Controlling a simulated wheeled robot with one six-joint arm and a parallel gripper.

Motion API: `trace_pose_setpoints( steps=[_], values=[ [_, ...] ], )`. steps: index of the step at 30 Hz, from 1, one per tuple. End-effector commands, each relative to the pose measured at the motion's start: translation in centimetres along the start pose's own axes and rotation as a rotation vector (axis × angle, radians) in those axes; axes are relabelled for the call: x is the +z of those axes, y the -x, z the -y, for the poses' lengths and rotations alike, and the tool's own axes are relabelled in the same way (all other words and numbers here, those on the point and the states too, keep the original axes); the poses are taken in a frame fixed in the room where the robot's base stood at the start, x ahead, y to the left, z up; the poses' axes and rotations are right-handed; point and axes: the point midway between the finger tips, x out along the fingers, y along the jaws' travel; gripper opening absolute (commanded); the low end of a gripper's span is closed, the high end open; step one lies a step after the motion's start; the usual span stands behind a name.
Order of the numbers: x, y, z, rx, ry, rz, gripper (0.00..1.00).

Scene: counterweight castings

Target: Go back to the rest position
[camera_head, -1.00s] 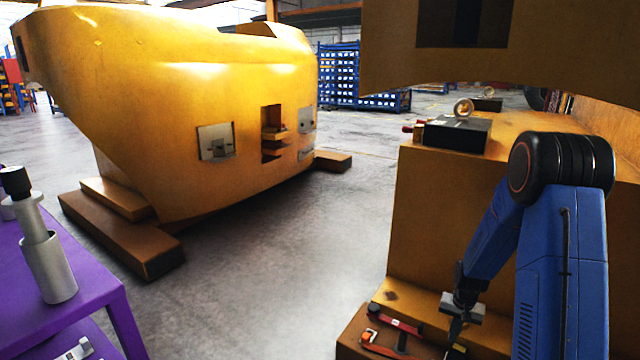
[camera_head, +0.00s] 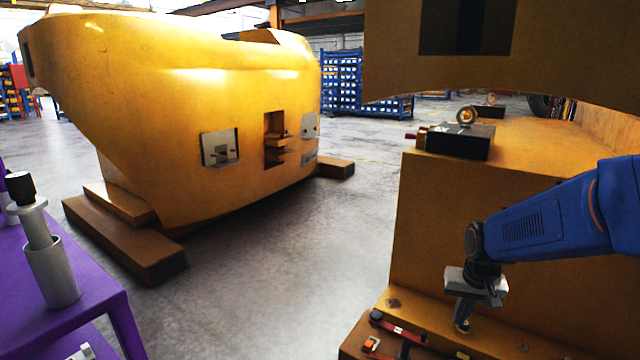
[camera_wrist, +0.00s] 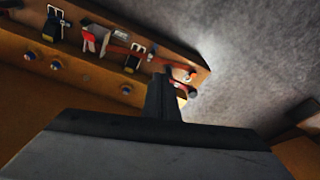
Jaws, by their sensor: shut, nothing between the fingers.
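My gripper (camera_head: 464,325) hangs from my blue arm at the lower right of the head view, fingers pointing down. It is in front of the yellow casting block (camera_head: 440,220), above its low ledge. The fingers are shut with nothing in them. In the wrist view the dark shut fingers (camera_wrist: 163,98) reach up from the grey gripper body. Beyond them lies a ledge (camera_wrist: 195,70) with several red, black and metal tools on it.
A large yellow casting (camera_head: 180,110) rests on wooden beams (camera_head: 130,245) at the left. A purple table (camera_head: 60,320) with a metal cylinder (camera_head: 52,272) stands at lower left. A black box (camera_head: 460,142) sits on the block. Grey floor (camera_head: 290,260) is clear between.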

Motion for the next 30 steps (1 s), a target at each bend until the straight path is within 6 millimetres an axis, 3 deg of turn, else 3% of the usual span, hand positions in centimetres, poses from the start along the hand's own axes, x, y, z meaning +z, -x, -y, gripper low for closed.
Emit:
trace_pose_setpoints(
  steps=[6, 15, 24, 30],
  values=[
    [3.8, 4.6, 0.7, -0.012, 0.057, -0.041, 0.0],
    [9.5, 9.5, 1.1, -0.028, 0.131, -0.093, 0.0],
    [15.6, 12.9, 0.9, -0.044, 0.206, -0.144, 0.0],
    [18.9, 14.2, 0.5, -0.052, 0.248, -0.172, 0.0]
  ],
)
